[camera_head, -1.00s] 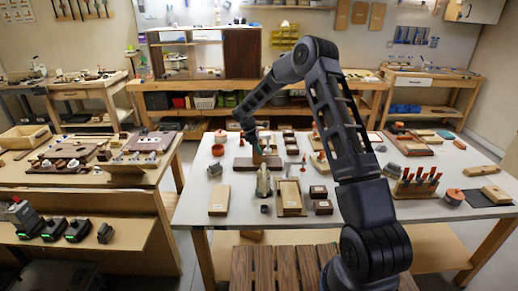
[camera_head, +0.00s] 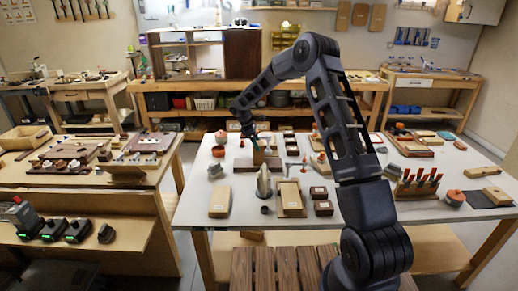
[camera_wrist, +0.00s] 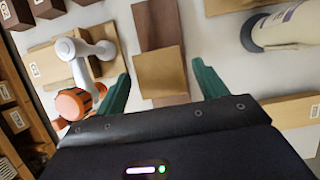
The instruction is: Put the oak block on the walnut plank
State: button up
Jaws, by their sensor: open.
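The oak block (camera_wrist: 160,72) is a light tan block in the wrist view. It sits across the dark brown walnut plank (camera_wrist: 157,27), whose ends show above and below it. In the head view the block (camera_head: 258,157) stands on the plank (camera_head: 243,163) near the middle of the white table. My gripper (camera_wrist: 161,70) is open, with one green finger on each side of the block and a visible gap at both sides. In the head view my gripper (camera_head: 252,141) is just above the block; its fingertips are small there.
A white and orange tool (camera_wrist: 85,70) lies left of the block in the wrist view. A pale bottle-like object (camera_wrist: 285,25) is at the upper right. A light wood piece (camera_wrist: 290,110) is at the right. Small boxes (camera_head: 318,193) and a red-handled tool rack (camera_head: 418,186) stand on the table.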

jog(key=v, duration=0.8)
jog(key=s+d+r+m+t+y, duration=0.15)
jog(key=s+d+r+m, duration=0.65)
jog(key=s+d+r, duration=1.2)
jog(key=s+d+m+t+y, duration=0.1)
jog(key=s+d+m, duration=0.2)
jog(key=s, duration=0.6)
jog(key=s+d+m+t+y, duration=0.1)
jog(key=s+d+m, duration=0.2)
jog(key=s, duration=0.6)
jog(key=s+d+m+t+y, duration=0.1)
jog(key=s+d+m, duration=0.3)
jog(key=s, duration=0.5)
jog(key=shift+d+r, duration=0.4)
jog(key=shift+r, duration=0.1)
jog(key=shift+s, duration=0.1)
